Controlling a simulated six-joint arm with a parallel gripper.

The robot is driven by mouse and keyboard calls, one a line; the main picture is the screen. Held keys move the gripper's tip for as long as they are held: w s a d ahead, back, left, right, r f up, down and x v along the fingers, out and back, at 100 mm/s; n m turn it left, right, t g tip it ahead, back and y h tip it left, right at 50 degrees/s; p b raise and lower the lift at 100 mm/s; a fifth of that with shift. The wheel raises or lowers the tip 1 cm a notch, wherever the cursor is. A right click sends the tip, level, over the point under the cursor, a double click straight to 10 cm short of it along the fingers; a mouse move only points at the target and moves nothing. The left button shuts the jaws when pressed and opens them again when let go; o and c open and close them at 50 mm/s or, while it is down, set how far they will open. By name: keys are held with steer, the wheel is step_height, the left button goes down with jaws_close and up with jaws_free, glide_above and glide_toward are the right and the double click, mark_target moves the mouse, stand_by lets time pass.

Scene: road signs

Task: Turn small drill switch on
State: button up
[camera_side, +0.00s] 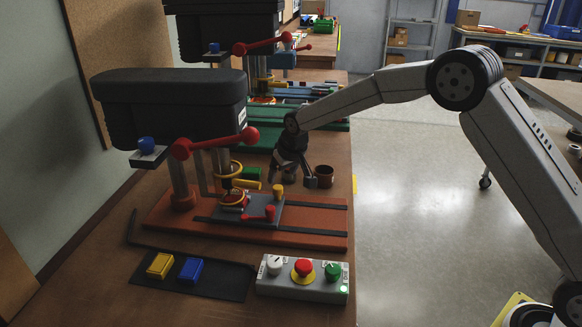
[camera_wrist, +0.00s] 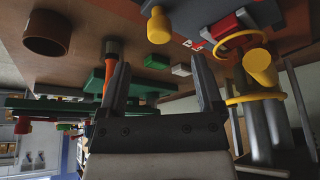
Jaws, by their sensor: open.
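The nearer drill press (camera_side: 165,100) has a dark head, red handles and a red base plate (camera_side: 300,238). In front of it sits a grey control box (camera_side: 320,292) with a white switch knob (camera_side: 274,264), a red button (camera_side: 302,267) on a yellow ring, and a green knob (camera_side: 332,271). I cannot tell from the pictures which knob is the drill switch. My gripper (camera_side: 292,179) is open, pointing down behind the base plate, away from the control box. In the wrist view my gripper (camera_wrist: 160,62) shows two separated fingers with nothing held between them. The control box is not visible there.
A brown cup (camera_side: 324,176) stands just right of my gripper. A dark mat (camera_side: 220,284) holds a yellow block (camera_side: 160,266) and a blue block (camera_side: 190,269). A second drill press (camera_side: 222,30) and green parts stand behind. The floor to the right is open.

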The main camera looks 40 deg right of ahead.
mark_target(279, 187)
steer(key=shift+x, duration=3.05)
steer(key=shift+r, duration=0.1)
steer(key=shift+s+d+r, duration=0.15)
steer(key=shift+s+r, duration=0.15)
steer(key=shift+s, duration=0.2)
steer(key=s+d+r+g, duration=0.1)
steer(key=s+d+r, duration=0.1)
steer(key=s, duration=1.5)
steer(key=s+d+r, duration=0.2)
steer(key=s, duration=1.5)
steer(key=shift+d+g, duration=0.3)
steer(key=shift+g, duration=0.1)
